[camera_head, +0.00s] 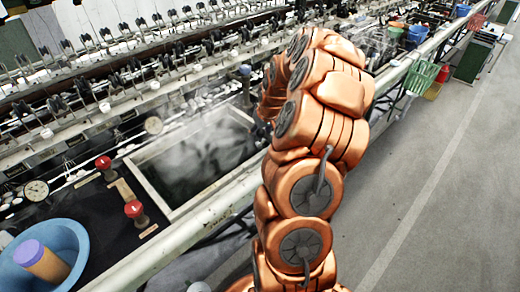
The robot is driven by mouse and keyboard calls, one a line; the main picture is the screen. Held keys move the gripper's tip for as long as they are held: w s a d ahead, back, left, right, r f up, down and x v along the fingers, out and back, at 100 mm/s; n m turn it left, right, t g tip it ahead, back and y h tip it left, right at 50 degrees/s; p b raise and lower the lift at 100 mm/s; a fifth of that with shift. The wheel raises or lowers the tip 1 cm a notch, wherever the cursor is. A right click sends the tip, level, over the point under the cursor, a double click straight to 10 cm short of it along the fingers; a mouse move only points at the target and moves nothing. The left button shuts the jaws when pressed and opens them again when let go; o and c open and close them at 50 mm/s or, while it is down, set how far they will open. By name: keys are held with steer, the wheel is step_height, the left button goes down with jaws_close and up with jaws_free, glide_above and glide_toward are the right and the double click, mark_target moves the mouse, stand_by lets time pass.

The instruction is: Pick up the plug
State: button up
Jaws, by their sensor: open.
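I cannot make out for sure which thing is the plug. A short orange cylinder with a purple end (42,261) leans tilted inside a blue bowl (75,235) at the lower left. Two upright pieces with red round tops stand on the dark surface beside the bowl: a nearer one (134,210) and a farther one (104,164). My copper-coloured arm rises through the middle and bends over toward the machine. My gripper does not show; it is hidden behind the arm's bend. The arm is well to the right of the bowl and red-topped pieces.
A rectangular basin (140,178) with dark, cloudy contents lies between the red-topped pieces and my arm. A long reeling machine (110,85) runs along the back. Green basket (422,76) and blue containers sit at the far right. Grey floor (440,190) is open on the right.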

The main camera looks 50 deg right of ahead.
steer(key=c, duration=1.1)
steer(key=shift+o, duration=0.2)
steer(key=shift+r, duration=0.1)
